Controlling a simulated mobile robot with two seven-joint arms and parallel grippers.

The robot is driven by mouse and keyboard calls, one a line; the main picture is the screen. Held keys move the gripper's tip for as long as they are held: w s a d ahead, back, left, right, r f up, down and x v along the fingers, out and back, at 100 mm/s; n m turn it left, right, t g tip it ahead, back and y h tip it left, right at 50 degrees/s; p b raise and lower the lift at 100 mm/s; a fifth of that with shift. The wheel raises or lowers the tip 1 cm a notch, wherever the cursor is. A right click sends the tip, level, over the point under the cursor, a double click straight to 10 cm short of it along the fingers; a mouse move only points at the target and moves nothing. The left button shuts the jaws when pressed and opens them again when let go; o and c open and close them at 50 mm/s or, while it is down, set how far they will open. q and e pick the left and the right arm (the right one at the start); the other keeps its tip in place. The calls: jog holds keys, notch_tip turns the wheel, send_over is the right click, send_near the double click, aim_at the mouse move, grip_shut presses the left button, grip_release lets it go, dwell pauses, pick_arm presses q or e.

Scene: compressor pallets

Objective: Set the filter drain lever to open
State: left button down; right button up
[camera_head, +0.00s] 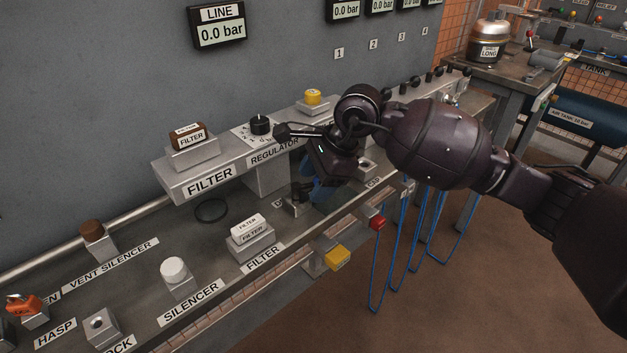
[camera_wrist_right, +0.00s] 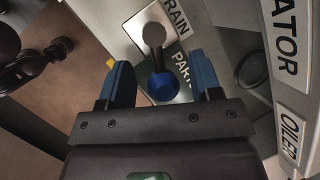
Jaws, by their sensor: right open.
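In the right wrist view a lever with a blue knob (camera_wrist_right: 163,86) and a grey rounded end (camera_wrist_right: 155,35) stands by a plate (camera_wrist_right: 165,20) lettered "RAIN", its first letter cut off. "PARK" is partly visible beside the knob. My right gripper (camera_wrist_right: 159,62) is open, with a blue finger on either side of the lever and visible gaps to the knob. In the head view my right gripper (camera_head: 312,188) reaches down below the regulator shelf and hides most of the lever. My left gripper is not in view.
The shelf (camera_head: 210,181) marked FILTER and REGULATOR runs above and behind the gripper. A FILTER block (camera_head: 250,235), a white silencer (camera_head: 173,270) and a yellow block (camera_head: 337,258) are nearby. Blue hoses (camera_head: 385,262) hang at the bench front. The floor before the bench is clear.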

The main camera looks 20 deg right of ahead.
jog(key=c, duration=0.9)
jog(key=shift+w+f, duration=0.1)
jog(key=shift+w+f+n, duration=0.1)
jog(key=shift+w+n, duration=0.05)
jog(key=shift+n, duration=0.35)
jog(key=shift+w+n+g+b, duration=0.1)
jog(key=shift+n+g+b, duration=0.3)
jog(key=shift+n+b, duration=0.1)
jog(key=shift+w+n, duration=0.15)
jog(key=shift+n, duration=0.15)
jog(key=shift+w+a+n+g+y+b, duration=0.15)
jog(key=shift+n+g+b, duration=0.1)
jog(key=shift+n, duration=0.2)
jog(key=shift+w+d+n+g+y+b, duration=0.15)
jog(key=shift+n+g, duration=0.1)
jog(key=shift+n, duration=0.2)
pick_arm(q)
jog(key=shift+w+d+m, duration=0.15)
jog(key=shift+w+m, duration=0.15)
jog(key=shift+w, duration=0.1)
pick_arm(e)
jog(key=shift+s+a, duration=0.1)
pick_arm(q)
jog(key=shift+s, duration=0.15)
